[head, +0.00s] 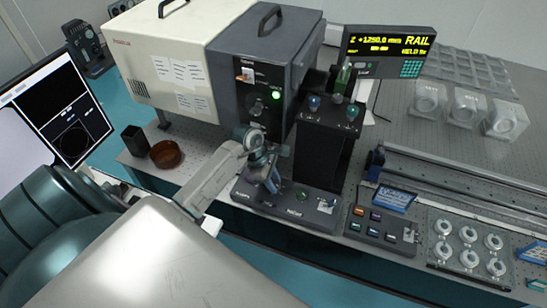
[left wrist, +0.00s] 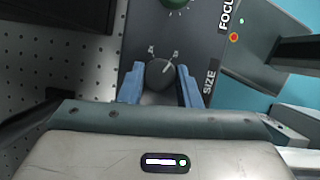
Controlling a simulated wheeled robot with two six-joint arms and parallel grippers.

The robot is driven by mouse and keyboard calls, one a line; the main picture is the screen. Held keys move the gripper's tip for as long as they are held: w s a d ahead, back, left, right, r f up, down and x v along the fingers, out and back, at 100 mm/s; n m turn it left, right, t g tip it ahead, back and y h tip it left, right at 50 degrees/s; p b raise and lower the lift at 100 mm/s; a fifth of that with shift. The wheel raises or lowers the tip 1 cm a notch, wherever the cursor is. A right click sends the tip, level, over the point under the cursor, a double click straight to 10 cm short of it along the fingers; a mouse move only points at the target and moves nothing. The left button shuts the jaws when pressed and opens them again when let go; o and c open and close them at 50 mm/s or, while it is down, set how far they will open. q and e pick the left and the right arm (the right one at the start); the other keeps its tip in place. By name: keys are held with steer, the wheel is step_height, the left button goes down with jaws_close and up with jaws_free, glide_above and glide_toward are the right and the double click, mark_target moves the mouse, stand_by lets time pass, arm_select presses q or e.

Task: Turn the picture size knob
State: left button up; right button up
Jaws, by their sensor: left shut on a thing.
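The picture size knob (left wrist: 160,74) is dark and round with a pale pointer line, beside the printed word SIZE in the left wrist view. The line points up and to the right, between two small marks on the panel. My left gripper (left wrist: 161,82) has its two blue fingers on either side of the knob and is shut on it. In the head view my left gripper (head: 270,184) reaches down to the left part of the dark control panel (head: 285,211), and it hides the knob there. My right gripper is not in view.
A green knob (head: 302,195) sits on the same panel, close to the right of my gripper. A black tower (head: 326,140) and a grey instrument housing (head: 262,70) stand behind. A brown bowl (head: 166,154) and a black cup (head: 135,140) stand at left.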

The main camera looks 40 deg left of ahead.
arm_select(q)
steer(key=shift+s+f+n+t+y+b, duration=0.1)
steer(key=shift+f+n+t+y+b, duration=0.15)
steer(key=shift+n+t+b, duration=0.65)
steer(key=n+y+b, duration=0.1)
steer(key=n+b, duration=0.1)
steer(key=n, duration=0.2)
steer(key=shift+d+r, duration=0.1)
steer(key=n+t+y+b, duration=0.1)
steer(key=n, duration=0.2)
steer(key=shift+s+d+r+b, duration=0.1)
steer(key=shift+b, duration=0.25)
steer(key=shift+n+y, duration=0.45)
steer(key=shift+n, duration=0.75)
steer(key=o, duration=1)
